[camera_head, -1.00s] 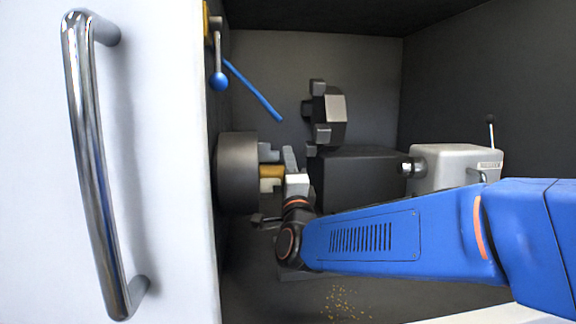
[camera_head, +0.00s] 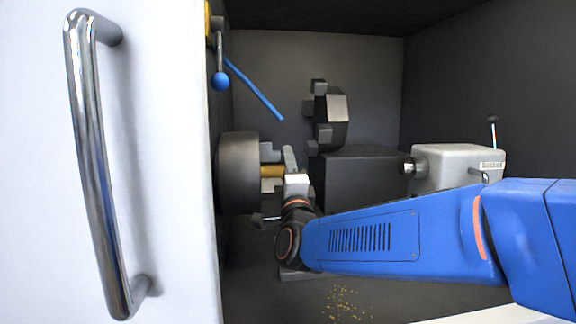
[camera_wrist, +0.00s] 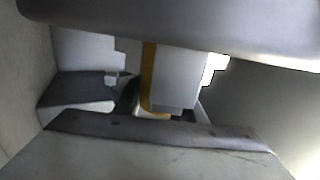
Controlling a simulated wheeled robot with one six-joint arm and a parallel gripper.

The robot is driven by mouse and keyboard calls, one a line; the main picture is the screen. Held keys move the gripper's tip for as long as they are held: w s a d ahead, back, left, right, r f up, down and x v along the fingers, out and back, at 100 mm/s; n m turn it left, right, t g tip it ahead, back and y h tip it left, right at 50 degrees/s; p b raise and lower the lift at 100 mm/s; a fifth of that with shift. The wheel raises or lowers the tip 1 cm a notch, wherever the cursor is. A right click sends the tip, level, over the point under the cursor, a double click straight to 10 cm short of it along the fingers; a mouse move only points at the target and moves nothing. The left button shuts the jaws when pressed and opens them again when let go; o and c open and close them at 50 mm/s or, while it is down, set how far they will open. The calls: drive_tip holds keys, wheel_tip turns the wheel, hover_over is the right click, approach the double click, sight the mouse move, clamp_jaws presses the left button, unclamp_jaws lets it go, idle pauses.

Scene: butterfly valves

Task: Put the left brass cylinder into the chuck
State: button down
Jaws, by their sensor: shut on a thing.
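The brass cylinder (camera_head: 271,171) lies level between my gripper (camera_head: 287,171) and the chuck (camera_head: 237,173) on the left wall of the machine. My gripper is shut on the cylinder's right end. The cylinder's left end is among the pale chuck jaws (camera_head: 267,150); how deep it sits is hidden. In the wrist view, my gripper's two fingers (camera_wrist: 165,92) fill the top and bottom, with a narrow strip of brass (camera_wrist: 149,75) between them beside pale stepped chuck jaws (camera_wrist: 85,50).
A dark tool turret (camera_head: 330,118) stands behind my gripper. A grey tailstock (camera_head: 455,166) is at the right. A blue hose (camera_head: 253,90) and a blue-knobbed lever (camera_head: 220,80) hang upper left. The white door with its metal handle (camera_head: 92,160) fills the left. Brass chips (camera_head: 346,303) lie on the floor.

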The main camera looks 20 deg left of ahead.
drive_tip(key=shift+f, duration=0.15)
idle(0.6)
drive_tip(key=c, duration=1)
unclamp_jaws()
drive_tip(key=shift+s+a, duration=0.1)
drive_tip(key=shift+c, duration=0.2)
drive_tip(key=shift+f, duration=0.15)
drive_tip(key=shift+o, duration=0.2)
drive_tip(key=o, duration=1)
drive_tip(key=shift+w+d, duration=0.65)
drive_tip(key=shift+d, duration=0.35)
drive_tip(key=shift+w+d, duration=0.6)
drive_tip(key=shift+d, duration=0.35)
